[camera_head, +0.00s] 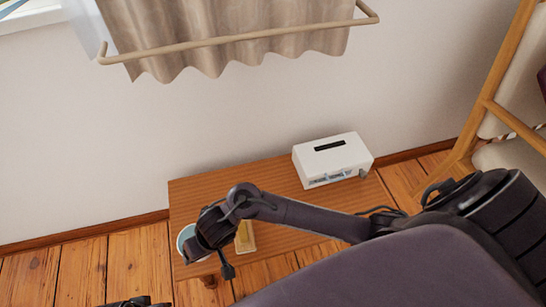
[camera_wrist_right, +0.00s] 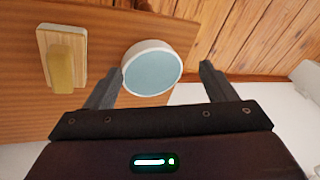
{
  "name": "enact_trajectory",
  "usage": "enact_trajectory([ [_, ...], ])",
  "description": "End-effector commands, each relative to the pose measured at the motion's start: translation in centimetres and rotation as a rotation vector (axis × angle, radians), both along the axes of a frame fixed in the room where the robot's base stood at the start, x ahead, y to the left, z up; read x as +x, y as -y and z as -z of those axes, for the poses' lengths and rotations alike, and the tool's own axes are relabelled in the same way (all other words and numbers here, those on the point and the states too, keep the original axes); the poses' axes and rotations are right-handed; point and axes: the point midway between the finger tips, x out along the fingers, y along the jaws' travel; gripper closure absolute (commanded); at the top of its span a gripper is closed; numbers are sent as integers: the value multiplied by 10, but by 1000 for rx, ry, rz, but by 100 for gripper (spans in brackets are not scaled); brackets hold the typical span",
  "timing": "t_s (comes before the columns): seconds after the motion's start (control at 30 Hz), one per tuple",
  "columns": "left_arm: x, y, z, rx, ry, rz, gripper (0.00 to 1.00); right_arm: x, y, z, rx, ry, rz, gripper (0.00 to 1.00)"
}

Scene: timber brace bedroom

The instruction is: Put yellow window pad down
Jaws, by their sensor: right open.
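The yellow window pad (camera_wrist_right: 62,68) lies on the wooden table, a pale wooden plate with a yellow block on it. In the right wrist view it is at the upper left, outside my right gripper's fingers. In the head view the pad (camera_head: 246,238) shows just right of my right gripper (camera_head: 212,245), partly hidden by it. My right gripper (camera_wrist_right: 161,70) is open and empty. A round white dish with a pale blue face (camera_wrist_right: 152,70) shows between its fingertips; I cannot tell whether they touch it. A dark part at the bottom edge of the head view may be my left gripper (camera_head: 138,302), mostly cut off.
The low wooden table (camera_head: 290,222) stands near the wall. A white box with a dark slot (camera_head: 332,160) sits at its back right. A curtain (camera_head: 230,40) hangs behind a rail (camera_head: 235,39). A wooden-framed seat (camera_head: 490,100) stands at right. The table's back left is clear.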

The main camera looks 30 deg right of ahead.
Motion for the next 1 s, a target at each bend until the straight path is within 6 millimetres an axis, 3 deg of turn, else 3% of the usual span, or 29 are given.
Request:
enact_trajectory([
  [0.07,0,0,0,0,0,0,64,-8,-5,-10,17,54,-39,22],
  [0.17,0,0,0,0,1,0,64,-12,7,-21,-9,110,-78,22],
  [0.33,0,0,-1,0,1,0,64,-34,63,-28,-117,112,-127,22],
  [0.5,0,0,-1,-1,2,0,64,-71,123,-29,-215,38,-183,22],
  [0.6,0,0,-1,-1,2,0,64,-88,145,-29,-246,1,-210,22],
  [0.73,0,0,-1,-2,3,1,64,-97,157,-30,-262,-20,-228,22],
  [1.0,0,1,0,-2,3,1,64,-97,158,-30,-264,-20,-234,22],
])
